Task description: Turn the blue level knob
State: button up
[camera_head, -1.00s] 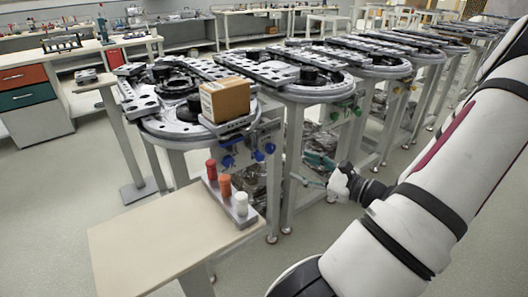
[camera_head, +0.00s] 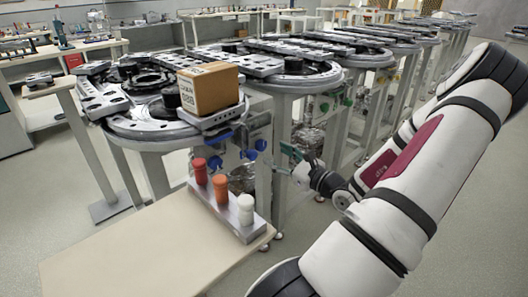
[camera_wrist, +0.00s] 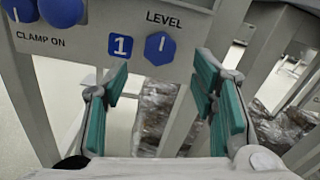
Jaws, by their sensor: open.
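The blue level knob (camera_wrist: 159,48) is a hexagonal knob with a white mark, under the word LEVEL on a grey panel (camera_wrist: 110,22) in the wrist view. In the head view a blue knob (camera_head: 260,145), apparently the same one, sits under the near ring track station. My gripper (camera_wrist: 162,88) has teal finger pads spread apart and nothing between them. The knob shows ahead, above the gap between the fingers, and appears apart from them. In the head view my gripper (camera_head: 288,160) is right of the knobs, beside the station's leg.
Other blue knobs (camera_wrist: 62,10) are at the panel's upper left, by CLAMP ON. Metal legs flank the panel. A table (camera_head: 130,250) holds red, orange and white pegs. A cardboard box (camera_head: 208,88) sits on the track.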

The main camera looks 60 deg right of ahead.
aim_at(264, 148)
jog(key=b+x, duration=0.1)
jog(key=x, duration=0.5)
jog(key=c, duration=1.1)
